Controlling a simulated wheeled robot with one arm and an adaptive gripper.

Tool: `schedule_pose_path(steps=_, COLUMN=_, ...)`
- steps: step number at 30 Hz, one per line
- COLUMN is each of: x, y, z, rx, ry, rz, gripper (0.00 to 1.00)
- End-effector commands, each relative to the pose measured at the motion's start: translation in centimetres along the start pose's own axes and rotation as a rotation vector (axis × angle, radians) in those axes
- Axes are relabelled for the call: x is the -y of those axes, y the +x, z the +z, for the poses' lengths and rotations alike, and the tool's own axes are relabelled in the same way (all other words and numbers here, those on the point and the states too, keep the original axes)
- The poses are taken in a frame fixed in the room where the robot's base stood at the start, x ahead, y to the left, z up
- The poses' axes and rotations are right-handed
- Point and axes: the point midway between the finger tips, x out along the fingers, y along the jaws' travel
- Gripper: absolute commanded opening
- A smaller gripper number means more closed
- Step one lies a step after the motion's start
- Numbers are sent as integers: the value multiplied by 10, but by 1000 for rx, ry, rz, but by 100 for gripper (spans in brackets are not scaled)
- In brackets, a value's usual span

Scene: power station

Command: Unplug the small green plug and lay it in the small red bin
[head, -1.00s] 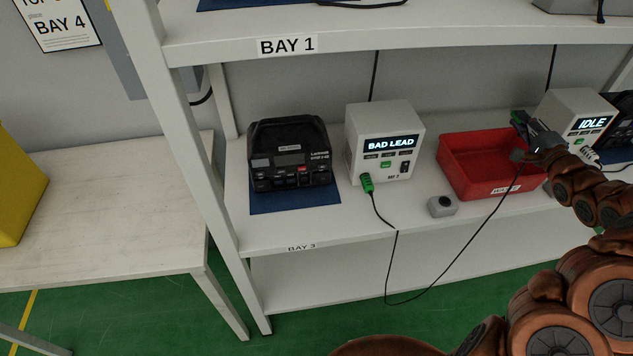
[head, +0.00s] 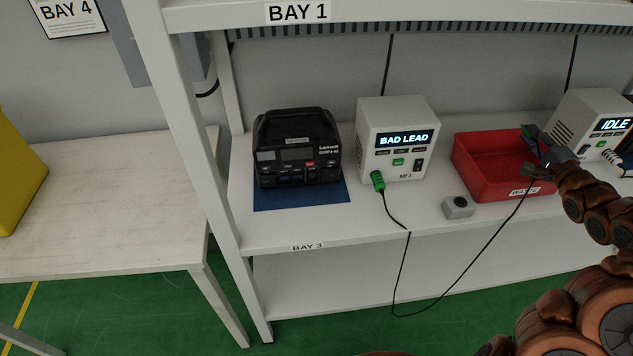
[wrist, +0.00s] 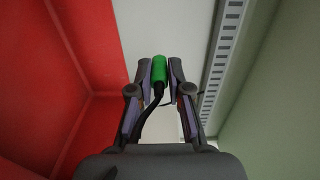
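One green plug (wrist: 159,70) is between my gripper's (wrist: 160,75) fingertips, which are shut on it; its dark cable runs back between the fingers. In the head view my gripper (head: 533,140) holds it over the right end of the red bin (head: 478,179), marked WASTE. In the wrist view the bin's red wall (wrist: 75,120) is at left, and the plug shows over the pale shelf beside it. Another green plug (head: 378,181) sits in the front of the white unit (head: 398,112) reading BAD LEAD. A black cable hangs in a loop from there towards my gripper.
A black power unit (head: 297,150) stands on a blue mat (head: 300,199) at left. A small grey button box (head: 458,207) sits before the bin. A white IDLE unit (head: 580,115) is close behind my gripper. The upper shelf (head: 400,12) is overhead.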

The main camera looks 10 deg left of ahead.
Motion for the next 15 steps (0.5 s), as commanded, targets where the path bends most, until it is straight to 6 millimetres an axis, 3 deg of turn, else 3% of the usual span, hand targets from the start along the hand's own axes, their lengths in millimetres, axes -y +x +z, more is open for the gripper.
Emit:
schedule_pose_path(steps=7, x=0, y=0, z=0, rx=0, ry=0, rz=0, gripper=45)
schedule_pose_path(steps=15, x=0, y=0, z=0, rx=0, ry=0, rz=0, gripper=45)
